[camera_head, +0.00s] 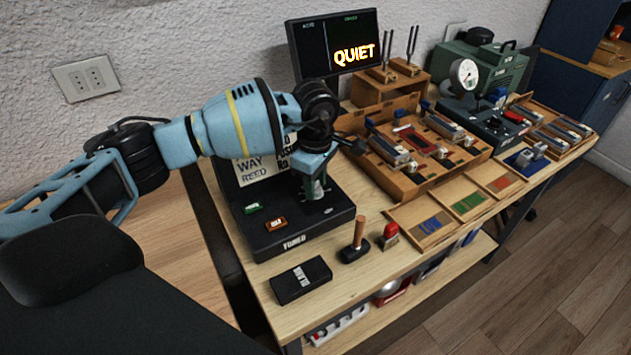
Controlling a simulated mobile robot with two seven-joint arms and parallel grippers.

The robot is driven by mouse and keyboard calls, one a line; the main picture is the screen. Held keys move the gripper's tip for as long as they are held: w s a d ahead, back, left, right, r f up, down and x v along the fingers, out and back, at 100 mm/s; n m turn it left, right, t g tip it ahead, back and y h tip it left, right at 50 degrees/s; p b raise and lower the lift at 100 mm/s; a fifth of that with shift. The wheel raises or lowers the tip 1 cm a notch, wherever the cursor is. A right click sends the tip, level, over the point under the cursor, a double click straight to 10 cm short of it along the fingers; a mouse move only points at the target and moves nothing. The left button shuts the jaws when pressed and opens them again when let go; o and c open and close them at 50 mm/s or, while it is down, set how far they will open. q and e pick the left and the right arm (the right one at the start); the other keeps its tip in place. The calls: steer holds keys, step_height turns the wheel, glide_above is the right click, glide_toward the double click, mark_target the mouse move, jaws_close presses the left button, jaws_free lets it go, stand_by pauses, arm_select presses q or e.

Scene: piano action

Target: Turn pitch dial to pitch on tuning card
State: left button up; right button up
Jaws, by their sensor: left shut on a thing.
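My left gripper (318,182) reaches down onto the right part of a black tuner box (285,236) with a front label that seems to read "TUNED". It is shut on what appears to be the pitch dial, which the fingers mostly hide. A white card (258,170) with dark printed words stands at the back of the box. My arm covers part of the card, so its full text cannot be read. A green button (252,208) and a red-brown button (275,223) sit on the box's left side. My right gripper is not in view.
A monitor (335,45) reads "QUIET". A hammer (358,242), a red-topped piece (389,236) and a black block (301,280) lie in front of the box. Wooden trays (437,222) and a gauge (464,74) are to the right.

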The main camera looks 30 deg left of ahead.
arm_select(q)
steer(key=o, duration=1)
steer(key=shift+c, duration=0.2)
steer(key=shift+r, duration=3.95)
steer(key=shift+s+f, duration=0.1)
steer(key=shift+f, duration=0.05)
